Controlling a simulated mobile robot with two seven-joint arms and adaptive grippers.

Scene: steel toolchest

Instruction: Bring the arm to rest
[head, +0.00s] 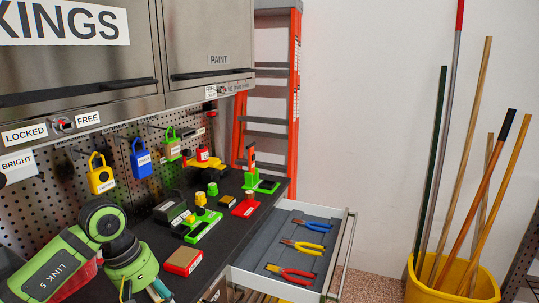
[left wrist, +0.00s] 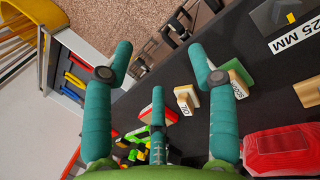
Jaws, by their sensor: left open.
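My left arm (head: 65,265), green with a grey joint and marked LINK 5, reaches in at the lower left of the head view, over the near end of the dark worktop (head: 150,235). Its fingertips are not clearly seen there. In the left wrist view my left gripper (left wrist: 161,62) has its teal fingers spread wide, with nothing held between them. Below the fingers lie the dark worktop and small labelled blocks, among them a wooden one (left wrist: 187,98) and a green-edged one (left wrist: 236,80); their contact with the fingers cannot be told. My right gripper is not in view.
An open drawer (head: 343,235) with blue, yellow and red pliers juts out right of the worktop. Padlocks (head: 101,175) hang on the pegboard above. A red box (head: 183,260) and a green lockout device (head: 203,225) stand near the arm. A yellow bucket (head: 450,290) holds poles.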

